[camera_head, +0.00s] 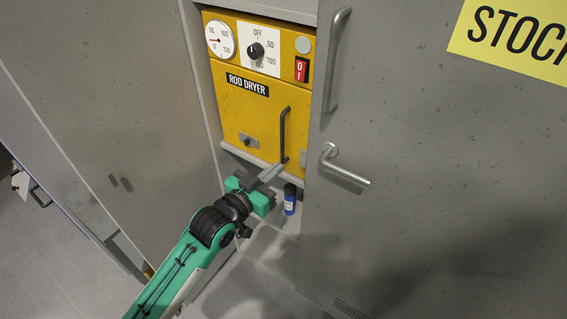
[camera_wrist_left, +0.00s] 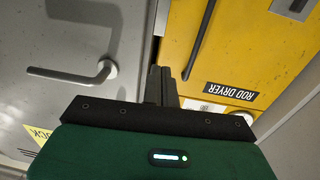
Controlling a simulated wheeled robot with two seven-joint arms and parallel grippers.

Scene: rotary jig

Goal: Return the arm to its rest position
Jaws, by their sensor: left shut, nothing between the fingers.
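My left gripper (camera_head: 270,174) is in front of the lower part of the yellow rod dryer (camera_head: 230,114), just below the foot of its dark door handle (camera_head: 283,135). In the left wrist view the gripper (camera_wrist_left: 160,68) has its two fingers together with nothing between them. The dryer's yellow door (camera_wrist_left: 240,60) and handle (camera_wrist_left: 200,40) stand beside the fingers, and I cannot tell whether they touch. The green left arm comes in from the bottom left of the head view. My right gripper is not in view.
A grey cabinet door with a lever handle (camera_head: 345,168) and a long bar handle (camera_head: 336,60) stands right of the dryer. A small blue bottle (camera_head: 290,199) stands just right of the gripper. A grey panel (camera_head: 110,110) is at left. Open floor (camera_head: 60,255) shows at lower left.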

